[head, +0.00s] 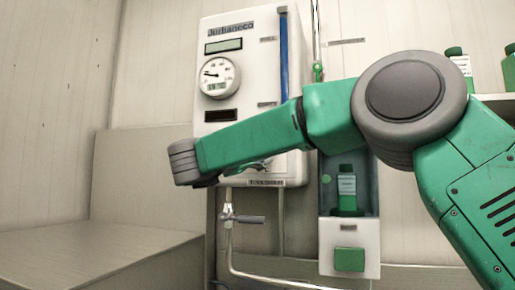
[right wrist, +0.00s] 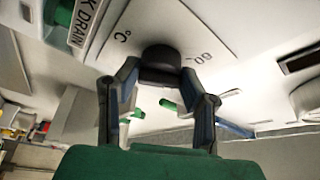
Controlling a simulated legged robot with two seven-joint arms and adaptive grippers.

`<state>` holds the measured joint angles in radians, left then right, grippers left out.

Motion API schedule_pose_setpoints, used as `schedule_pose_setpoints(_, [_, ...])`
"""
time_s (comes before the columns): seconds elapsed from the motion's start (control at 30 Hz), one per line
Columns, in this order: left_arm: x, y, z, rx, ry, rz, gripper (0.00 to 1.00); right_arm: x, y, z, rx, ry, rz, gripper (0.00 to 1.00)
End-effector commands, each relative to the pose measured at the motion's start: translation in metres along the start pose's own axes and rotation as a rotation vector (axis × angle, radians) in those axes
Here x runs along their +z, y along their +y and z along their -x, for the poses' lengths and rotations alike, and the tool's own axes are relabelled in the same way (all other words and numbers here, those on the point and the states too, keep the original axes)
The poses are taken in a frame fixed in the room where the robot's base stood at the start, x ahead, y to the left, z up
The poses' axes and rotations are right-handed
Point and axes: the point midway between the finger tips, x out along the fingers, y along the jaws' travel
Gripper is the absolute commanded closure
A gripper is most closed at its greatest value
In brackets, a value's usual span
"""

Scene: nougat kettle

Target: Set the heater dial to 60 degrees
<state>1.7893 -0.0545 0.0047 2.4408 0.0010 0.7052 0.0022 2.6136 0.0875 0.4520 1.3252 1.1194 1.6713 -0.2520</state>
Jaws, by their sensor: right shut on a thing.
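The white heater (head: 259,75) hangs on the wall in the head view, with a round gauge (head: 219,77) on its upper left. In the right wrist view, the dark round dial (right wrist: 161,58) sits on a white panel printed with "°C" and an upside-down number that looks like 60. My right gripper (right wrist: 160,72) has its two fingers on either side of the dial and is shut on it. The dial's pointer mark cannot be made out. In the head view my green right arm covers the dial. My left gripper is in neither view.
A dispenser box with a green bottle (head: 347,190) stands right of the heater. A pipe with a valve (head: 241,218) runs below it. A "drain" label (right wrist: 88,22) shows in the right wrist view. A bare ledge (head: 90,255) lies at left.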

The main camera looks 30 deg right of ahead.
Motion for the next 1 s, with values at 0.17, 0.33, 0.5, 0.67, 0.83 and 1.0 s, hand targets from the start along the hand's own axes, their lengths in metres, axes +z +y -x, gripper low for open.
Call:
schedule_pose_setpoints(0.17, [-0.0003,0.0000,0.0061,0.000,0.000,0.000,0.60,-0.0017,-0.0026,-0.0026,-0.057,0.001,0.122,0.94])
schedule_pose_setpoints(0.33, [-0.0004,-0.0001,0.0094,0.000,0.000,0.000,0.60,-0.0022,-0.0031,-0.0024,-0.094,0.002,0.209,0.94])
schedule_pose_setpoints(0.5, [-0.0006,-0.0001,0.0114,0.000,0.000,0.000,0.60,-0.0026,-0.0033,-0.0024,-0.119,0.003,0.266,0.94])
schedule_pose_setpoints(0.67, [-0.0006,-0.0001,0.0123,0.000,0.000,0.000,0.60,-0.0028,-0.0033,-0.0021,-0.129,0.004,0.291,0.94])
schedule_pose_setpoints(0.83, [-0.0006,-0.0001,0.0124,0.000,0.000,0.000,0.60,-0.0029,-0.0035,-0.0016,-0.133,0.004,0.300,0.94])
schedule_pose_setpoints(1.0, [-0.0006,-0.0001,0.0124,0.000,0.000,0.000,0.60,-0.0031,-0.0040,-0.0011,-0.134,0.005,0.299,0.94])
